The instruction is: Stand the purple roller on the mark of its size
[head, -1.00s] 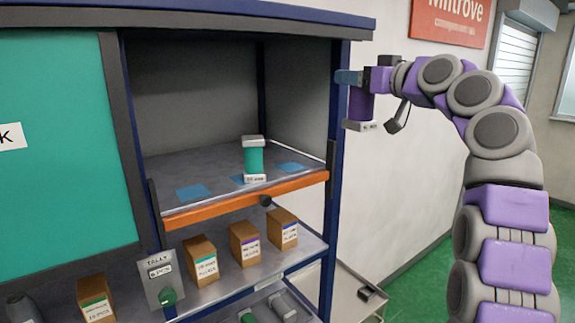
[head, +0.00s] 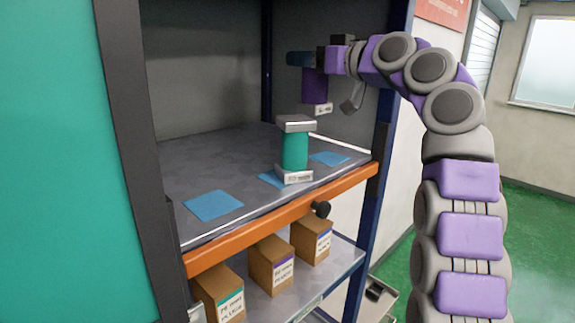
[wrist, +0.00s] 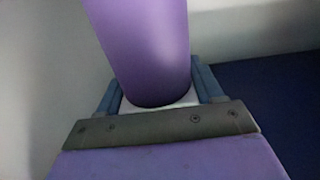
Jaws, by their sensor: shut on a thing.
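My gripper (head: 303,59) is shut on the purple roller (head: 315,88) and holds it upright above the right rear part of the orange-edged shelf. The roller's grey lower end with a small label shows; its top is behind my gripper. In the wrist view the purple roller (wrist: 145,45) stands between the blue fingers. Three blue marks lie on the shelf: a bare left mark (head: 213,205), a middle mark (head: 268,179) partly covered by a teal roller (head: 295,150), and a bare right mark (head: 329,159). I cannot read any sizes on the marks.
The teal roller with grey ends stands upright near the shelf's front. A blue rack post (head: 378,160) bounds the right side, a teal panel (head: 50,160) the left. Several labelled boxes (head: 270,268) stand on the shelf below.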

